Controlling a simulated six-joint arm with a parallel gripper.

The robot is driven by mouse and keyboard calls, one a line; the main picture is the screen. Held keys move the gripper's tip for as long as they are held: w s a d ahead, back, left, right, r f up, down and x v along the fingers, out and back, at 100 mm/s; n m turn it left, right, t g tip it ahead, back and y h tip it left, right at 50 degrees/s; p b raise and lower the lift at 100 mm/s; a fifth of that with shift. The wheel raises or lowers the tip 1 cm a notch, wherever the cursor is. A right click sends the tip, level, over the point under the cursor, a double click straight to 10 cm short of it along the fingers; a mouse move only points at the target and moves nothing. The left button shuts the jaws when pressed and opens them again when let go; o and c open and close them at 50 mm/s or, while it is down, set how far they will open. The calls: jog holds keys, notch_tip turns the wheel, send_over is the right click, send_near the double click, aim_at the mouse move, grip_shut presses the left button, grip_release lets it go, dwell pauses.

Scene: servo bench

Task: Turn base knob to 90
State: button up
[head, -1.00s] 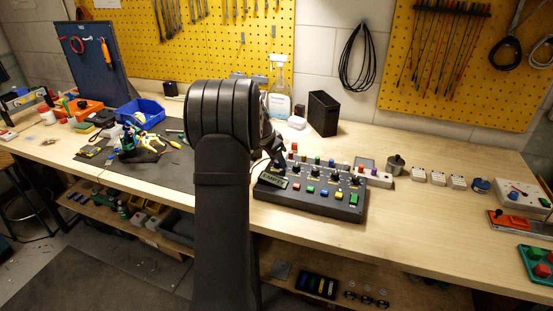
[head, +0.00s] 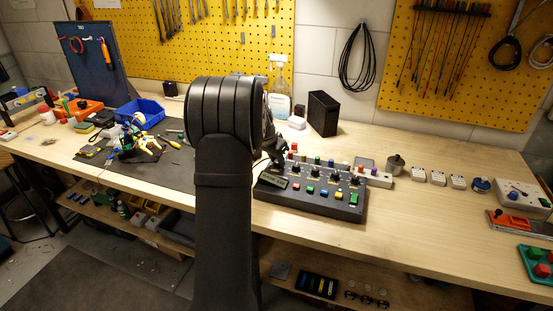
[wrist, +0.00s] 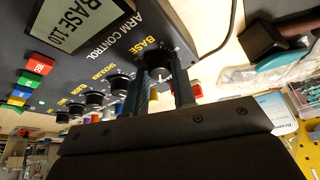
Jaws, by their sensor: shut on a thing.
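The black control box (head: 318,209) stands on the bench in the head view, right of my arm, with a row of black knobs and coloured buttons. In the wrist view its panel (wrist: 120,50) reads ARM CONTROL, and its display (wrist: 78,22) reads BASE 110. The base knob (wrist: 157,60) is black with a white pointer line and sits at the end of the knob row. My gripper (wrist: 162,82) is shut on the base knob, one finger on either side. In the head view my arm hides part of the box's left end, and the grip is hard to see.
A spray bottle (head: 279,92) and a black upright box (head: 323,113) stand behind the control box. A metal pot (head: 396,164) and white modules are to its right. Tools lie on the dark mat (head: 103,166) at left.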

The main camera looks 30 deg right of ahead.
jog(key=n+t, duration=0.1)
jog(key=n, duration=0.2)
jog(key=n+t+y, duration=0.1)
jog(key=n, duration=0.2)
jog(key=shift+s+y, duration=0.1)
jog(key=shift+y, duration=0.2)
jog(key=shift+n, duration=0.3)
jog(key=o, duration=1)
jog(key=shift+r, duration=0.1)
jog(key=v, duration=1.7)
jog(key=shift+d+r, duration=0.1)
jog(key=shift+r, duration=0.05)
